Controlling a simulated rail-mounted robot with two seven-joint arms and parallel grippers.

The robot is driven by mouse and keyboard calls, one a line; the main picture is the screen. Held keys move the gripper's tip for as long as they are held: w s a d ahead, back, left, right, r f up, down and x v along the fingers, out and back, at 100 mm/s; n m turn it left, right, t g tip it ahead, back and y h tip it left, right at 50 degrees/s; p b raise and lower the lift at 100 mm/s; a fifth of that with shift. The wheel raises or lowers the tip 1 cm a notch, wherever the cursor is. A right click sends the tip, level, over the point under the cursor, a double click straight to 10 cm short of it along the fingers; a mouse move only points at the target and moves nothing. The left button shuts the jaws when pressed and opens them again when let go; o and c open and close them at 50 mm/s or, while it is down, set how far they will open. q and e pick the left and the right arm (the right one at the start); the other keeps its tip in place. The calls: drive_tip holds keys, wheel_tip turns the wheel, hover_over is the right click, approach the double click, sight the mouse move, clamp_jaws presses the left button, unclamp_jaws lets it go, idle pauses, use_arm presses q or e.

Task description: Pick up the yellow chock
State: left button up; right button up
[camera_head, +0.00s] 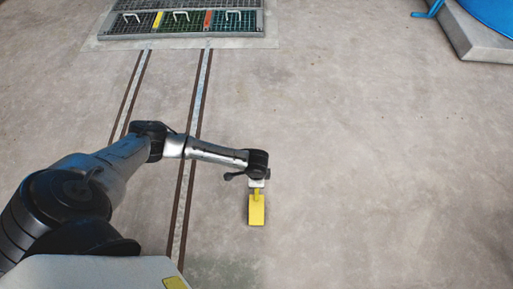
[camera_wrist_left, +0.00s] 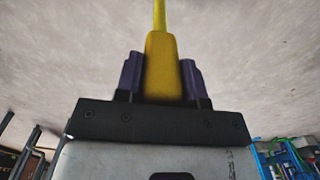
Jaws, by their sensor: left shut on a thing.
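The yellow chock (camera_head: 257,211) shows in the head view at the end of my left arm, over the bare floor right of the rails. My left gripper (camera_head: 257,186) is at its upper end. In the left wrist view, the two dark fingers of my left gripper (camera_wrist_left: 162,80) are shut on a thick yellow part of the chock (camera_wrist_left: 161,60), one on each side. A thinner yellow part runs up out of the top of that view. I cannot tell how high the chock is above the floor. My right gripper is in neither view.
Two floor rails (camera_head: 196,110) run beside my left arm. A grated tray (camera_head: 182,22) with white handles and yellow and red pieces lies at the top left. A blue object (camera_head: 492,12) on a grey base (camera_head: 470,35) stands at the top right. The floor between is clear.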

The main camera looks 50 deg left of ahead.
use_arm(q)
clamp_jaws()
drive_tip(key=shift+r, duration=0.2)
idle(0.3)
